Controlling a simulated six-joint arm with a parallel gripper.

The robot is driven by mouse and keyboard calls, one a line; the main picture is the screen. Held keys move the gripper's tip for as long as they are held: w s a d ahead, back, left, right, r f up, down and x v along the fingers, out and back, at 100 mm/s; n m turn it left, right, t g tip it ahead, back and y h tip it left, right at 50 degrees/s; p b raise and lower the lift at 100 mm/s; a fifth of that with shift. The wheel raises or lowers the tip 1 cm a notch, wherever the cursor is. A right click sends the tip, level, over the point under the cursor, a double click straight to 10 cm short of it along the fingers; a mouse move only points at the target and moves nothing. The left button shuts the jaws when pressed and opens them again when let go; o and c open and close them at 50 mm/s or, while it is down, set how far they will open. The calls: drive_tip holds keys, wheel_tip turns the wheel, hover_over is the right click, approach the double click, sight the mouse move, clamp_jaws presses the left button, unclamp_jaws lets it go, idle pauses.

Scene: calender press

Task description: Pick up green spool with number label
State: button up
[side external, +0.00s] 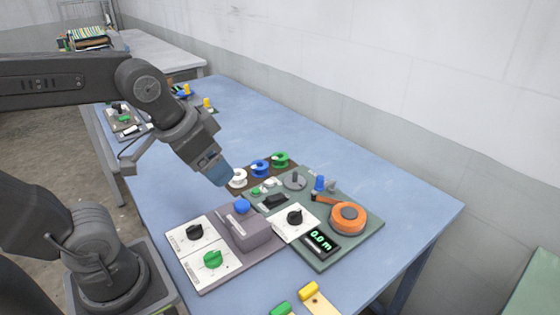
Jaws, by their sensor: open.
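A green spool (280,159) stands on a dark brown board (248,184) on the blue table, at the far right end of a row. A blue spool (260,168) and a white spool (237,178) stand beside it in the same row. No number label can be made out on the green spool at this size. My gripper (222,178) points down to the left of the white spool, apart from the green spool. It is open, with nothing seen in it, though its fingers are hard to make out.
In front are a grey panel with black and green knobs (212,260) and a green panel (365,233) with an orange coil (348,217) and a lit display (322,241). Yellow-handled items (312,293) lie at the front edge. The table (330,140) behind the spools is clear.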

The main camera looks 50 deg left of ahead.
drive_tip(key=w+a+r+m+g, duration=0.1)
drive_tip(key=w+a+r+m, duration=0.1)
drive_tip(key=w, duration=0.4)
drive_tip(key=w+a+r+m+g, duration=0.1)
drive_tip(key=w+a+r, duration=0.1)
drive_tip(key=w, duration=0.5)
drive_tip(key=m+g, duration=0.3)
drive_tip(key=m, duration=0.5)
hover_over(280, 160)
drive_tip(key=w, duration=0.2)
wheel_tip(280, 160, down, 14)
drive_tip(key=f, duration=0.6)
drive_tip(key=a+f, duration=0.1)
drive_tip(key=f, duration=0.2)
drive_tip(key=shift+w, duration=0.1)
drive_tip(key=shift+s+a+f, duration=0.15)
drive_tip(key=shift+f, duration=1.3)
drive_tip(key=shift+s+a+f, duration=0.1)
drive_tip(key=shift+f, duration=1.35)
drive_tip(key=shift+c, duration=0.2)
drive_tip(key=c, duration=0.6)
drive_tip(key=shift+c, duration=0.2)
